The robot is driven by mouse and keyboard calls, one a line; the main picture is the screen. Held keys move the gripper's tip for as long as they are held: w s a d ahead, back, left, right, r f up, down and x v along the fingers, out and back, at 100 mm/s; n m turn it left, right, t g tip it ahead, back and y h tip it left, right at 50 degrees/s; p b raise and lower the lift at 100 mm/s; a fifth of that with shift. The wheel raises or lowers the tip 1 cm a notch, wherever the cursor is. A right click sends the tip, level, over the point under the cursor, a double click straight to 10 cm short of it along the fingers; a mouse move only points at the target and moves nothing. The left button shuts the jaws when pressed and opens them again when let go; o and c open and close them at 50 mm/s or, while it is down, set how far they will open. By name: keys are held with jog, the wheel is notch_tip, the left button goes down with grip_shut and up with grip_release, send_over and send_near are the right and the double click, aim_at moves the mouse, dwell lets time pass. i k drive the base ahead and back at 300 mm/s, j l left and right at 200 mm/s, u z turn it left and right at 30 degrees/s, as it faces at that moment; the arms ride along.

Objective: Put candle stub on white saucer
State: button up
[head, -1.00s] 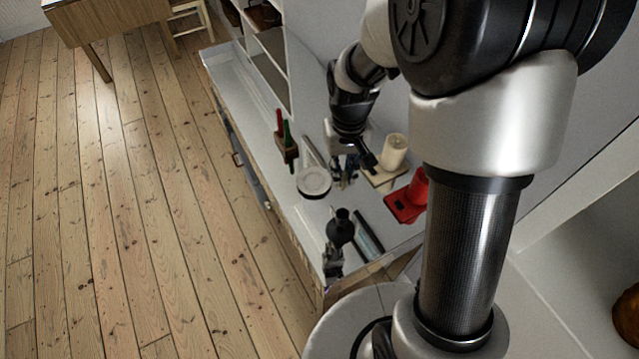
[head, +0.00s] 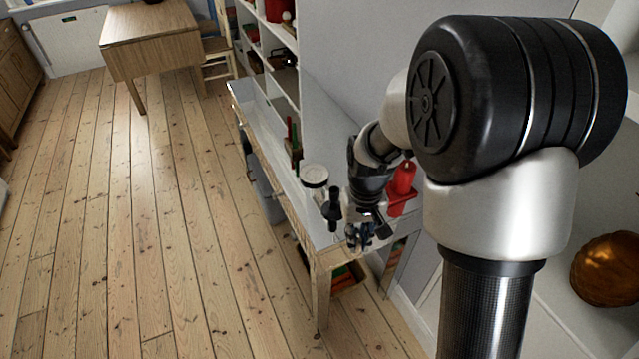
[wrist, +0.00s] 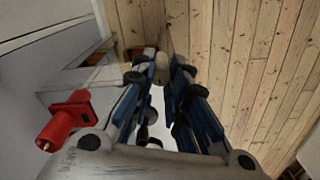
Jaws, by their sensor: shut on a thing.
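The white saucer (head: 314,176) lies on the white worktop in the head view, left of my arm and beyond the gripper. My gripper (head: 362,238) is over the near end of the worktop, nearer me than the saucer. In the wrist view its fingers (wrist: 166,85) are closed around a small pale piece, which I take as the candle stub (wrist: 157,97). The fingers hide most of it, and it cannot be made out in the head view. The saucer is not clearly visible in the wrist view.
A dark candlestick (head: 332,208) stands between gripper and saucer. Shelves rise behind.

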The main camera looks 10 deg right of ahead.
aim_at(314, 174)
jog(key=z, duration=0.4)
jog(key=k+z, duration=0.1)
jog(key=z, duration=0.65)
jog(key=k+l+z, duration=0.1)
jog(key=z, duration=0.25)
jog(key=i+j+z, duration=0.1)
jog(key=j, duration=0.6)
jog(key=i+j+z, duration=0.1)
jog(key=j, duration=0.6)
jog(key=i+j, duration=0.1)
jog(key=j, duration=0.65)
jog(key=i+j, duration=0.1)
jog(key=j, duration=1)
jog(key=i+j, duration=0.15)
jog(key=j, duration=0.45)
jog(key=z, duration=0.05)
